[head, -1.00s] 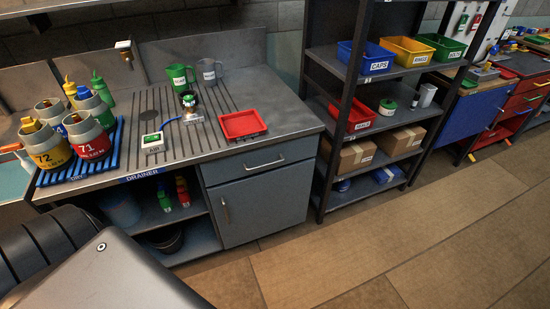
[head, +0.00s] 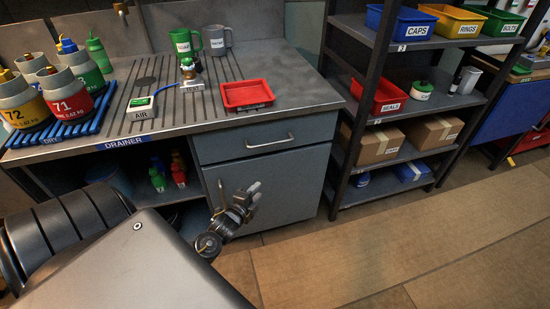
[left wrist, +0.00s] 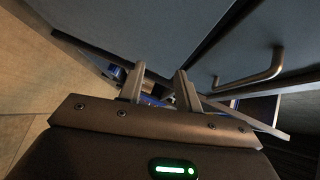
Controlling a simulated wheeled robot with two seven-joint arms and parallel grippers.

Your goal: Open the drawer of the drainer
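The drainer (head: 190,112) is a grey grooved counter with a cabinet below. Its drawer (head: 220,148) is a grey-blue front with a horizontal metal bar handle (head: 270,143), flush and closed above the cabinet door (head: 290,185). My left gripper (head: 252,190) is in front of that door, below the drawer handle and apart from it. In the left wrist view its two fingers (left wrist: 160,82) stand apart with nothing between them. A bar handle (left wrist: 250,80), apparently the drawer's, shows to their right. My right gripper is out of view.
Several labelled canisters sit on the blue rack (head: 75,130) at left. A shelf unit (head: 345,180) stands right of the cabinet. The floor (head: 370,245) in front is clear.

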